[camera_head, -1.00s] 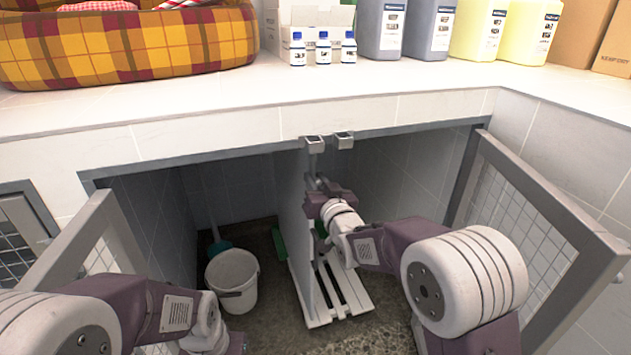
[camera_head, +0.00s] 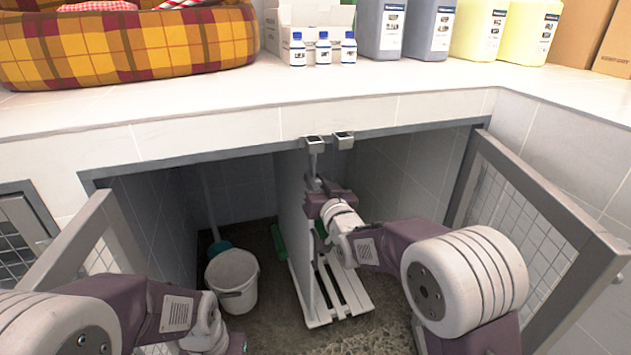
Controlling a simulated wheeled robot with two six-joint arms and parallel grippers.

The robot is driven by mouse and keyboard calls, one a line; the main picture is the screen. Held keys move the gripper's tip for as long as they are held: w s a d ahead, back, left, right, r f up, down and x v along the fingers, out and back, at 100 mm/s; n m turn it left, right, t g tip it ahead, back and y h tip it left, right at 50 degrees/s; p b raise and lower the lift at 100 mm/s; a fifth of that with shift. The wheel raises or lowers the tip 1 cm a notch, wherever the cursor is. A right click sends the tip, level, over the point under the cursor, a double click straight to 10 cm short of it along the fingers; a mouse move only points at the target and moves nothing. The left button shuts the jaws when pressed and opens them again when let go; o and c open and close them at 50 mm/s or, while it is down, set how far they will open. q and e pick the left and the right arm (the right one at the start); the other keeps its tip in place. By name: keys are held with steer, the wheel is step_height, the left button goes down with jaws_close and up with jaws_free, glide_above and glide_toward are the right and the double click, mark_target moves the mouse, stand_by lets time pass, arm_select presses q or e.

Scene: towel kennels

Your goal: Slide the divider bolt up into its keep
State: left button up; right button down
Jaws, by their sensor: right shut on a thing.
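The pale divider panel (camera_head: 291,205) stands upright between the two kennel bays. A thin grey upright, which I take for the bolt (camera_head: 314,162), shows at its front edge, above my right gripper. Two small metal brackets hang under the counter lip; the left one, the keep (camera_head: 315,143), is in line above the bolt. The bolt's top reaches the keep's underside or close to it; I cannot tell whether it is inside. My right gripper (camera_head: 317,186) is shut on the bolt, and its fingers hide the grip. My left gripper (camera_head: 238,346) is low, at the bottom edge, mostly hidden.
Mesh doors stand open at left (camera_head: 68,258) and right (camera_head: 540,215). A white bucket (camera_head: 232,290) stands in the left bay, and a white slatted rack (camera_head: 350,290) lies beside the divider. Bottles (camera_head: 322,50) and a plaid bed (camera_head: 130,48) sit on the counter.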

mark_target(314, 165)
stand_by(0.3)
step_height(314, 165, up, 4)
steer(key=p, duration=0.2)
steer(key=shift+p, duration=0.35)
steer(key=c, duration=1.3)
jaws_free()
steer(key=shift+f, duration=0.15)
steer(key=shift+s, duration=0.1)
